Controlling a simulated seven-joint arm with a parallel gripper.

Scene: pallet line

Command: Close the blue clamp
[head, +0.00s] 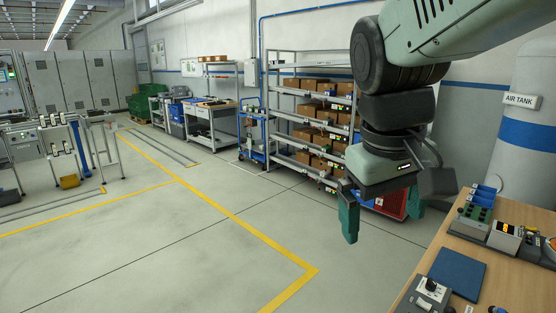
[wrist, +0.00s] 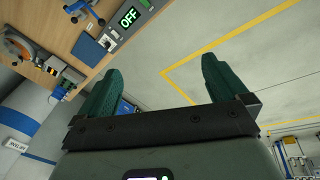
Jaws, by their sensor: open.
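My gripper (head: 383,226) hangs in the air left of the wooden workbench (head: 400,300), its two green fingers wide apart and nothing between them. In the wrist view my gripper (wrist: 164,70) also shows open and empty. A small blue object with arms, possibly the blue clamp (wrist: 84,12), is at the top of the wrist view on the bench, away from the fingers. It is cut by the frame edge, so I cannot tell whether it is open or shut. I cannot pick it out in the head view.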

